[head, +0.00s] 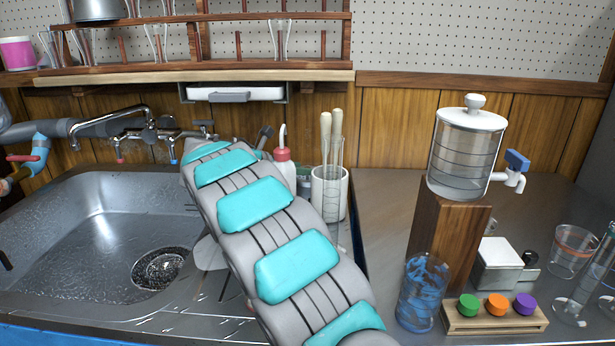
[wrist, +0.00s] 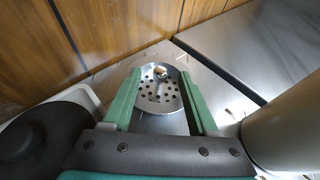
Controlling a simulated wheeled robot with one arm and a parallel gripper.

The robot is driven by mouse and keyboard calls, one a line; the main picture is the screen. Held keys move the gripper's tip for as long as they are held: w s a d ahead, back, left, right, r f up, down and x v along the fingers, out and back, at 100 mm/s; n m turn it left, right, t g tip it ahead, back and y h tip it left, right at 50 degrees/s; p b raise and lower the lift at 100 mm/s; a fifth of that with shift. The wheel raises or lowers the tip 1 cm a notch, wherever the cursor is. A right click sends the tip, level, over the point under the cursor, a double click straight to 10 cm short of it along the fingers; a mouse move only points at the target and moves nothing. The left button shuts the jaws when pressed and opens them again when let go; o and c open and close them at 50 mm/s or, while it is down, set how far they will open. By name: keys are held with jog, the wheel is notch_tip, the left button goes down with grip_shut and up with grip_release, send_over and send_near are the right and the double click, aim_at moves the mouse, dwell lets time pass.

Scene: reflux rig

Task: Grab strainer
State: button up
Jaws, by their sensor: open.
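The strainer (wrist: 158,97) shows in the wrist view as a round, shiny metal disc with several holes. It lies between the two green fingers of my gripper (wrist: 160,78), near their tips. My gripper is open, with a finger on each side of the strainer; I cannot tell whether either one touches it. In the head view my grey and teal arm covers the spot, so I cannot make out the gripper or the strainer there.
A metal sink (head: 70,240) is at the left, with taps behind it. A white pot (head: 330,195) with pestles and a red-capped bottle (head: 284,165) stand close to my arm. At right are a dispenser (head: 465,150) on a wooden block and a blue-patterned glass (head: 423,292).

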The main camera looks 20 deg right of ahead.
jog(key=shift+x, duration=0.85)
grip_shut()
